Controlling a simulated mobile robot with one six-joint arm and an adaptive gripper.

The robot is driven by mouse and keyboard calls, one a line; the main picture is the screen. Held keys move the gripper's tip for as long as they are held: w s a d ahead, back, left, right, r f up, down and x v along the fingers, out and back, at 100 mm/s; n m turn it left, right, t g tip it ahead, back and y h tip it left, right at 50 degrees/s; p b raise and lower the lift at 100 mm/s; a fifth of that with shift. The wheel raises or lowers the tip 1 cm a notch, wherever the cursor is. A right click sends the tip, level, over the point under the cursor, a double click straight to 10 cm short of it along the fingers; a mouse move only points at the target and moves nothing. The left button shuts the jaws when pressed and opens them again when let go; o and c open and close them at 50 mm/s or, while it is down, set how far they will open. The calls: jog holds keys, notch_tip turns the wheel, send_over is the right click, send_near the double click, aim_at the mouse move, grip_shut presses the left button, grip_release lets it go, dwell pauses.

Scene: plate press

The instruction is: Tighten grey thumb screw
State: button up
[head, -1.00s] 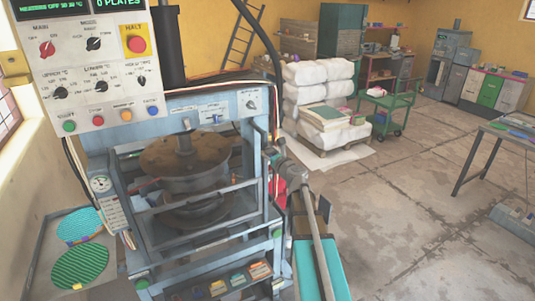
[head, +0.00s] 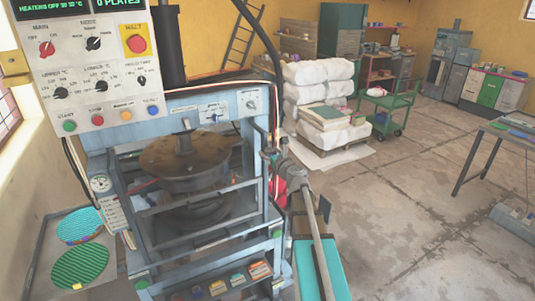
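The blue-grey plate press (head: 262,215) fills the left half of the head view. A round brown platen (head: 160,158) with a central post sits inside its frame, above a second darker round part. I cannot make out a grey thumb screw for certain. Small grey fittings (head: 283,150) show at the press's right side, too small to identify. My gripper is not seen in this view.
A control panel (head: 115,75) with knobs and a red HALT button stands above the press. A long grey bar (head: 318,245) slants down on the right, over a teal surface (head: 335,270). Open floor (head: 410,200) lies right.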

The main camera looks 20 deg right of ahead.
dwell(0.3)
jog(key=shift+s, duration=0.1)
jog(key=s, duration=1.1)
jog(key=shift+s+d, duration=0.2)
jog(key=shift+s, duration=0.2)
